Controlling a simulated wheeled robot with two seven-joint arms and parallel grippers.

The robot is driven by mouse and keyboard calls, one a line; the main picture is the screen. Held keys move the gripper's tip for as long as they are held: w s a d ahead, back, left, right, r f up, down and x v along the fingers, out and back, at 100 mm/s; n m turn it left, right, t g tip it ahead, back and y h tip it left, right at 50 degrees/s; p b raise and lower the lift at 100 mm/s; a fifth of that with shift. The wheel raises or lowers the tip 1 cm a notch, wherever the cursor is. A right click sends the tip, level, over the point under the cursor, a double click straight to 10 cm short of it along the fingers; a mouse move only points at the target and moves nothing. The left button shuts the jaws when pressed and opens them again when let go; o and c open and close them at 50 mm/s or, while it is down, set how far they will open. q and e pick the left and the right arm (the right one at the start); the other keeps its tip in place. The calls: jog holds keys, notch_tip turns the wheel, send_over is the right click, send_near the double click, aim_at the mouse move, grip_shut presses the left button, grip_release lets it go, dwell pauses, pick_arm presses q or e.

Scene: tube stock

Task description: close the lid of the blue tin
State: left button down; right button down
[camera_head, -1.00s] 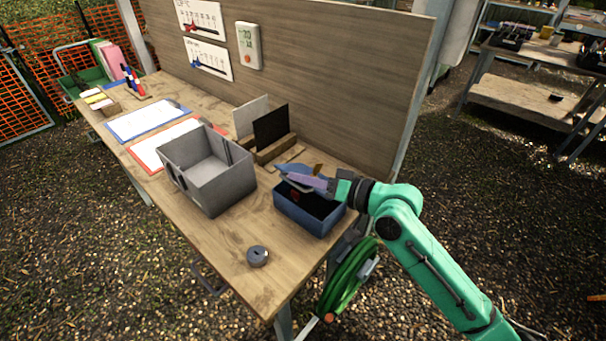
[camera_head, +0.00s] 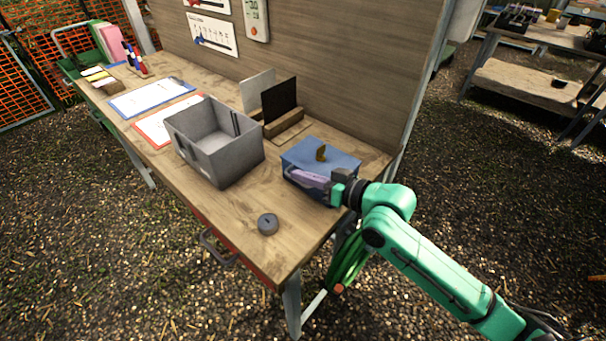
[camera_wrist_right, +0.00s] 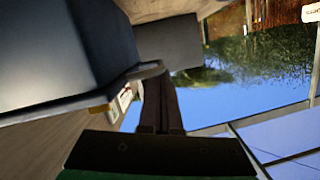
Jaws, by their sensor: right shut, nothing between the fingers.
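The blue tin (camera_head: 293,181) stands near the right end of the workbench. Its blue lid (camera_head: 338,159) lies over the top and looks flat, with a brass-coloured catch or knob (camera_head: 321,153) on it. The inside of the tin is hidden. My right gripper (camera_head: 296,175) is shut and empty, at the near side of the tin just by the lid's front edge. It covers part of that edge, so I cannot tell whether it touches. In the right wrist view, the shut fingers (camera_wrist_right: 158,100) point up beside a large dark surface. My left gripper is not in view.
A grey open bin (camera_head: 214,150) stands left of the tin. A dark round object (camera_head: 268,224) lies near the front edge. A black panel (camera_head: 279,100) stands in a wooden holder behind, before the back board. Clipboards lie farther left. Bare bench top lies in front of the bin.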

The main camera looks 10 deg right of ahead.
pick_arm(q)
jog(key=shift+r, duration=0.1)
pick_arm(e)
jog(key=shift+r, duration=0.1)
